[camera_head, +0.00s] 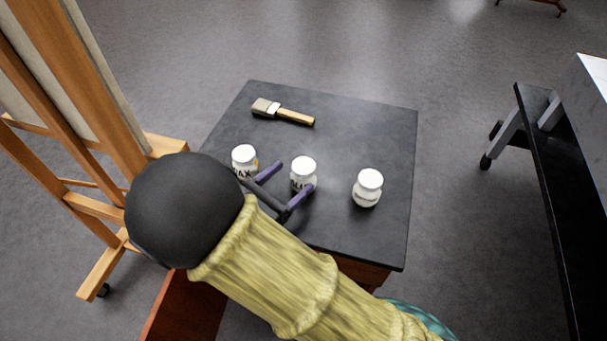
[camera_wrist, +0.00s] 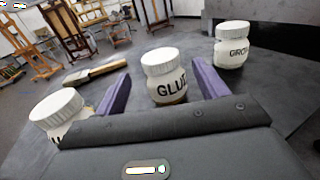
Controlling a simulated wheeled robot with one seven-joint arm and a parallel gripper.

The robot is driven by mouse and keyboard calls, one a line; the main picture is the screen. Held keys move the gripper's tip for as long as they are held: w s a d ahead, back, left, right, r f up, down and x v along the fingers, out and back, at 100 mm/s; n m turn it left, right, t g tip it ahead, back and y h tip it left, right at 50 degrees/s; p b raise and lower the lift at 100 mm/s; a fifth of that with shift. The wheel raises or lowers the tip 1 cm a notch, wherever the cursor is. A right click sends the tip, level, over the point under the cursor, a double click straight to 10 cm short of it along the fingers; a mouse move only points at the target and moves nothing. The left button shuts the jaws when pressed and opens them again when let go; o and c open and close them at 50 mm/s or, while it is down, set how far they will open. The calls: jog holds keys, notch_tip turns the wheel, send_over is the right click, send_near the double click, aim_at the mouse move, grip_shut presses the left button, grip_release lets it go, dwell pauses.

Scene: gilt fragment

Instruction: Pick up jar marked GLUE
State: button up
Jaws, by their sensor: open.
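The GLUE jar (camera_wrist: 165,78) is white with a ribbed white lid and dark lettering. It stands upright in the middle of the wrist view, between the two purple fingers of my gripper (camera_wrist: 163,85). In the head view it is the middle jar (camera_head: 303,170) of three on the dark tabletop (camera_head: 345,123). My gripper (camera_head: 291,182) is open in the head view, its fingers either side of the front of this jar. I cannot tell whether either finger touches it.
A jar with lettering ending in AX (camera_head: 244,160) stands to the left, close to my gripper. Another white jar (camera_head: 368,188), its label partly readable as GRO in the wrist view (camera_wrist: 231,45), stands to the right. A flat brush (camera_head: 283,112) lies behind. A wooden easel (camera_head: 80,90) stands left.

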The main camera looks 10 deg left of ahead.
aim_at(296, 175)
jog(key=shift+x, duration=2.6)
jog(key=shift+d, duration=0.1)
jog(key=shift+c, duration=0.2)
jog(key=shift+r, duration=0.1)
jog(key=c, duration=1.1)
notch_tip(296, 175, up, 10)
jog(key=shift+f+p, duration=0.1)
jog(key=shift+p, duration=0.6)
